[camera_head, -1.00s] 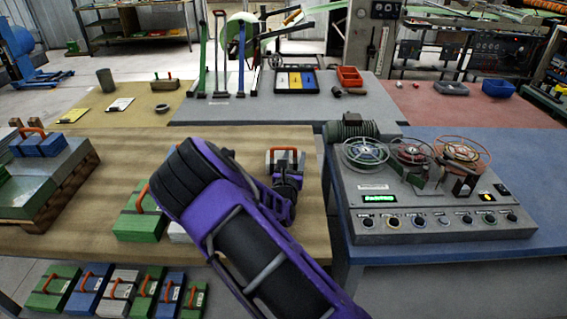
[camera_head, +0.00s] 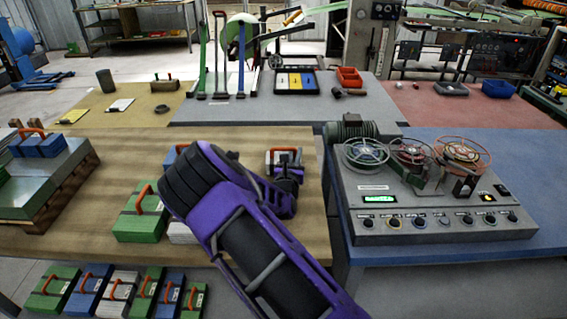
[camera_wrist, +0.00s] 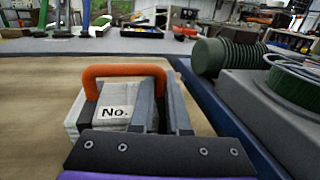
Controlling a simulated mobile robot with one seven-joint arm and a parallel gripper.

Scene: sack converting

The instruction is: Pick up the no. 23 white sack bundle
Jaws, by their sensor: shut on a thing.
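The white sack bundle (camera_wrist: 85,122) has an orange handle (camera_wrist: 125,70) and a label reading "No."; the number is hidden behind my gripper. My gripper (camera_wrist: 163,100) is shut on this bundle, its dark fingers at the handle's right leg in the wrist view. In the head view the bundle (camera_head: 269,170) is small and partly covered by my gripper (camera_head: 287,162), at the right part of the tan table (camera_head: 310,215). Whether its underside touches the table cannot be told.
Green bundles (camera_head: 137,222) and a partly hidden white one lie left of my arm. A blue bundle (camera_head: 38,147) sits on a pallet at left. Several bundles stand below the table. A grey control console (camera_head: 435,225) with reels stands close on the right.

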